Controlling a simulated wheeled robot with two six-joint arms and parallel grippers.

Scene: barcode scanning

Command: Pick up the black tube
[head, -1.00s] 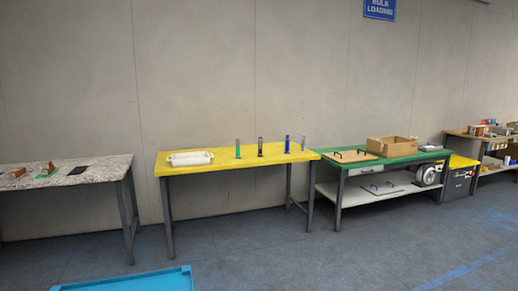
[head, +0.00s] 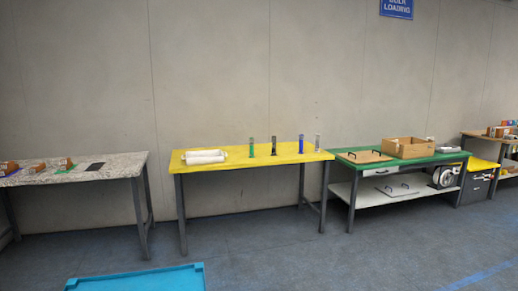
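The black tube (head: 274,146) stands upright on the yellow table (head: 232,164) near the middle of the head view. A green tube (head: 251,148) stands to its left. A blue tube (head: 301,144) and a clear or grey tube (head: 317,143) stand to its right. Neither of my grippers is in view.
White rolls (head: 205,157) lie on the yellow table's left part. A speckled table (head: 112,168) stands left, a green table (head: 440,157) with a wooden crate (head: 408,148) right. A blue tray-like object (head: 135,280) is at the bottom. Open floor lies before the tables.

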